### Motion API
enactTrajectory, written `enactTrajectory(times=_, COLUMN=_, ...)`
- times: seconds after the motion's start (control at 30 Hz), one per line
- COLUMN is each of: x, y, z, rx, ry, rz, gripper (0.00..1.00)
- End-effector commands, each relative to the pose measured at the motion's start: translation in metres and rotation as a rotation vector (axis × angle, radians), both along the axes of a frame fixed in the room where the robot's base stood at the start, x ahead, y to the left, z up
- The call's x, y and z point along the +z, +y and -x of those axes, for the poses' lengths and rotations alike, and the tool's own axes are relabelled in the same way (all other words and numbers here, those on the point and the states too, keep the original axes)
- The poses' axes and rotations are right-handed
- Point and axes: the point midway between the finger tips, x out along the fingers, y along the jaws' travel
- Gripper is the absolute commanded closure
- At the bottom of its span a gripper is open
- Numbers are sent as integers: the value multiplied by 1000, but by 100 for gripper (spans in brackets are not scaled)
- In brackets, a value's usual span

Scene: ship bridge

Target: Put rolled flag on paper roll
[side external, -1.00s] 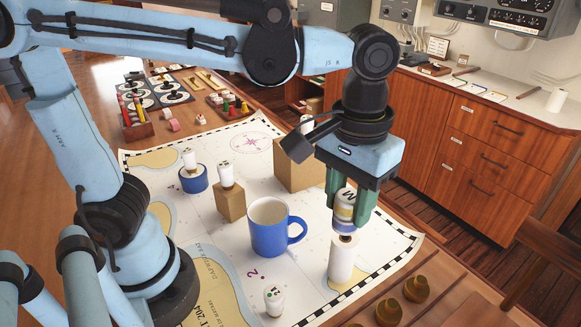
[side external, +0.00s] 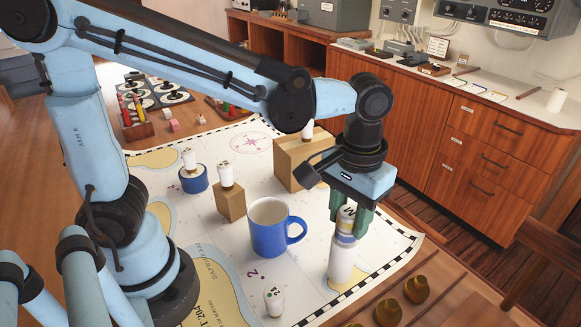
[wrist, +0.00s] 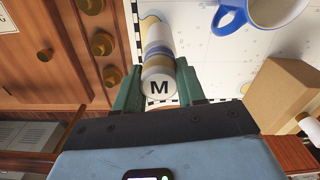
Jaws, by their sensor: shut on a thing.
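The rolled flag (side external: 346,220), a small white roll with blue and yellowish bands and an M on its end, is upright in my gripper (side external: 349,225). In the wrist view the flag (wrist: 159,68) sits between the two green fingers of my gripper (wrist: 160,88), which are shut on it. The paper roll (side external: 341,264) is a white upright cylinder on the chart, directly below the flag. The flag's lower end appears to meet the paper roll's top; whether it touches is hard to tell.
A blue mug (side external: 268,238) stands left of the paper roll. Similar small rolls stand on a blue round holder (side external: 193,182), a cardboard block (side external: 230,206) and the chart (side external: 275,301). A larger cardboard box (side external: 297,165) is behind. Brass knobs (side external: 416,289) line the front right.

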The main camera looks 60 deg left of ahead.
Motion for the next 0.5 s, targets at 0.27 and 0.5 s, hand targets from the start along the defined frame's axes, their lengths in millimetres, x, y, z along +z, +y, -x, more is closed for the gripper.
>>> enactTrajectory(times=0.27, x=-3, y=0, z=0, rx=0, ry=0, rz=0, gripper=41)
enactTrajectory(times=0.5, x=-3, y=0, z=0, rx=0, ry=0, rz=0, gripper=35)
